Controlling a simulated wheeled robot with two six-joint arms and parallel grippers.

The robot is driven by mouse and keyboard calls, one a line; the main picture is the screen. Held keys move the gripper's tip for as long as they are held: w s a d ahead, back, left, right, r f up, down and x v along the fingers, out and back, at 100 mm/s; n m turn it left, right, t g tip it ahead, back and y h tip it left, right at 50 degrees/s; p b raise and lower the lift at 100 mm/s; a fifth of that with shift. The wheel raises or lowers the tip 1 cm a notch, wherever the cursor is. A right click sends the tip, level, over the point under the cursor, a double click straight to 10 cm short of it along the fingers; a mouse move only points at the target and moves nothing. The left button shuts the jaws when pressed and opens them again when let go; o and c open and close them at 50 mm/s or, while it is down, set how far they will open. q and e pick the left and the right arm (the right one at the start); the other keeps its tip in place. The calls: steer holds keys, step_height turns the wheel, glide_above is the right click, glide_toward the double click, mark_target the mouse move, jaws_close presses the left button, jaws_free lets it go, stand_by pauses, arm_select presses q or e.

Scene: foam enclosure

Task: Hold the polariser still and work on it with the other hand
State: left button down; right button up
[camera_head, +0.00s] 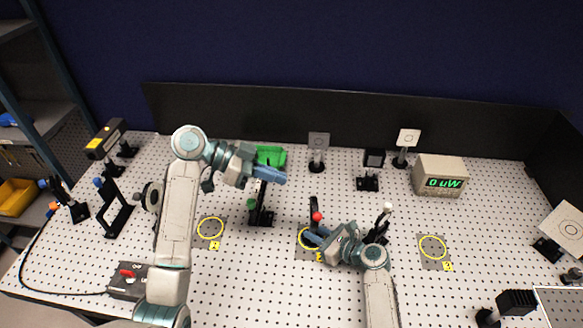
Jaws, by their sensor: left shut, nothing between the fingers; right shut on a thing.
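A dark post mount with a red knob (316,217) stands upright at the middle yellow ring; I take it as the polariser, though no label shows. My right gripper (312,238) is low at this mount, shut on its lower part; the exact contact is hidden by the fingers. My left gripper (277,177) is higher and to the left, shut and empty. It is near the top of another dark mount with a green knob (259,206), overlapping it in the picture. I cannot tell whether they touch.
A perforated white board (240,275) carries yellow rings at left (210,228) and right (433,247). A white-topped post (386,212) is close to my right arm.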

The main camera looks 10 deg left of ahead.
steer(key=o, duration=0.8)
